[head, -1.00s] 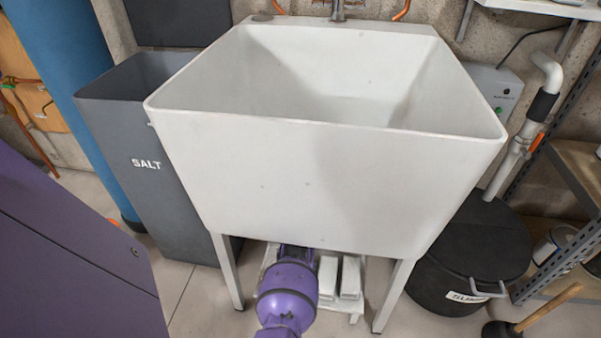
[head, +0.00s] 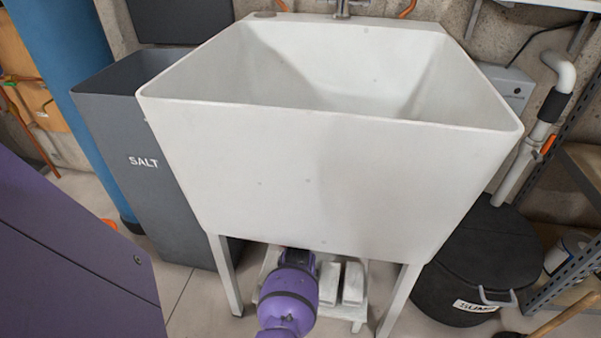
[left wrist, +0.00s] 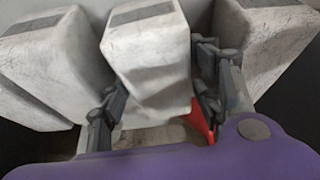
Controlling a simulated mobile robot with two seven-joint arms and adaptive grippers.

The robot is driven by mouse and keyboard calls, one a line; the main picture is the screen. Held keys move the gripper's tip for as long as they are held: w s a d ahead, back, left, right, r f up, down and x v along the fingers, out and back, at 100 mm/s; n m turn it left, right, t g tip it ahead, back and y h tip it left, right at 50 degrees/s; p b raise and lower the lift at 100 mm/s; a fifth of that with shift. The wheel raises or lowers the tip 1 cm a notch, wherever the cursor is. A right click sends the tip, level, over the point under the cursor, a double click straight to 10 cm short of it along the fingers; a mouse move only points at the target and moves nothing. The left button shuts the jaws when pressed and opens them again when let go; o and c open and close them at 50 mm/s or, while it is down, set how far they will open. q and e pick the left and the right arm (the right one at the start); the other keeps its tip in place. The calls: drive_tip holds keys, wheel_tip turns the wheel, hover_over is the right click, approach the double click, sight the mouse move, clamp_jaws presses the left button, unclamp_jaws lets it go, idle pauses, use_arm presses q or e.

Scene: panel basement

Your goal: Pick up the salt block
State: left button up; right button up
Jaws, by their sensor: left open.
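White salt blocks stand in a row under the sink. Two of them, a left one (head: 327,284) and a right one (head: 353,284), show in the head view beside my left arm. In the left wrist view a middle block (left wrist: 148,55) stands between the fingers of my open left gripper (left wrist: 155,85), with one dark finger on each side. Whether the fingers touch it I cannot tell. Another block (left wrist: 40,70) is to the left and one (left wrist: 262,45) to the right. In the head view the gripper's fingers are hidden under the sink. My right gripper is not in view.
The white utility sink (head: 320,180) overhangs the blocks, its legs (head: 398,300) at either side. A low white platform (head: 360,312) is under the blocks. A grey salt bin (head: 150,190) stands left, a black sump lid (head: 485,250) right.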

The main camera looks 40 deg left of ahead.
use_arm(q)
drive_tip(key=shift+f, duration=0.1)
clamp_jaws()
drive_tip(key=shift+w, duration=0.1)
idle(0.6)
